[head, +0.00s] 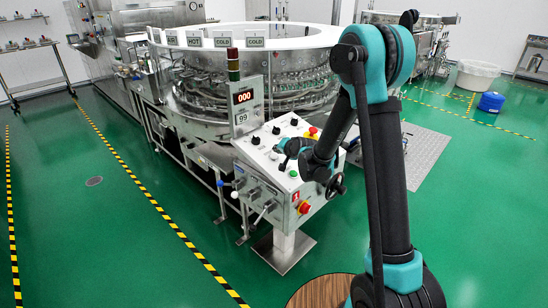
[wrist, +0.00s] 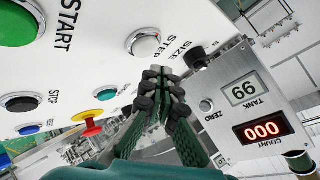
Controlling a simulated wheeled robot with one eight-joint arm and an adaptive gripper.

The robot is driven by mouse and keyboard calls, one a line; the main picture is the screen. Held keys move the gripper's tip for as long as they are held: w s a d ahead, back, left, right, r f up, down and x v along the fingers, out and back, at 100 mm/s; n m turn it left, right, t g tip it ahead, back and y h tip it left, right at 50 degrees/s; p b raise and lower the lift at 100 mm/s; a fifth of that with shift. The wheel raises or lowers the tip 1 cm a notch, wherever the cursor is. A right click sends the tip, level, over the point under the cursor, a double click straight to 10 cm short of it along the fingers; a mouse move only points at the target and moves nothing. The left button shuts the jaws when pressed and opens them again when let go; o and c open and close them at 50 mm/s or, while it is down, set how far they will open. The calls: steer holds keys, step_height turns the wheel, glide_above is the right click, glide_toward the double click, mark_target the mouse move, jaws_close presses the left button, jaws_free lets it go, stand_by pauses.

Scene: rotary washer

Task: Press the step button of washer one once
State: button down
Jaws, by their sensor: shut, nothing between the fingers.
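The step button (wrist: 144,43) is a round white button with a silver ring, labelled STEP, on the white sloped panel of the washer in the wrist view. My gripper (wrist: 160,78) is shut and empty, with its dark fingertips just below the button in the picture. I cannot tell how far the tips are from the panel surface. In the head view my gripper (head: 284,160) is over the control panel (head: 252,150), and I cannot make out the step button there.
Near the step button are a green START button (wrist: 18,22), a black SIZE knob (wrist: 198,58), a dark STOP button (wrist: 20,102) and a red-and-yellow emergency button (wrist: 90,125). The count display (wrist: 264,130) reads 000. The round washer (head: 255,75) stands behind the panel.

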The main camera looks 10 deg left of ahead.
steer(key=shift+s+d+r, duration=0.1)
steer(key=shift+d+r, duration=0.05)
steer(key=shift+r, duration=0.55)
steer(key=shift+s+d+r, duration=0.15)
steer(key=shift+r, duration=0.5)
steer(key=shift+s+d+r, duration=0.1)
steer(key=shift+d+r, duration=0.05)
steer(key=shift+r, duration=0.55)
steer(key=s+d+n+g+h, duration=0.2)
steer(key=s+d+g+h, duration=0.15)
steer(key=s+d, duration=1.35)
steer(key=s+d+f+h, duration=0.1)
steer(key=s+d, duration=0.2)
steer(key=s, duration=0.3)
steer(key=s+d+f+n+g+h, duration=0.1)
steer(key=s+d+f, duration=0.1)
steer(key=s+d, duration=0.2)
steer(key=s+d+f+n+g+h, duration=0.1)
steer(key=s+d, duration=0.3)
steer(key=s, duration=0.6)
steer(key=shift+d+f, duration=0.15)
steer(key=shift+f, duration=0.6)
steer(key=shift+g, duration=0.25)
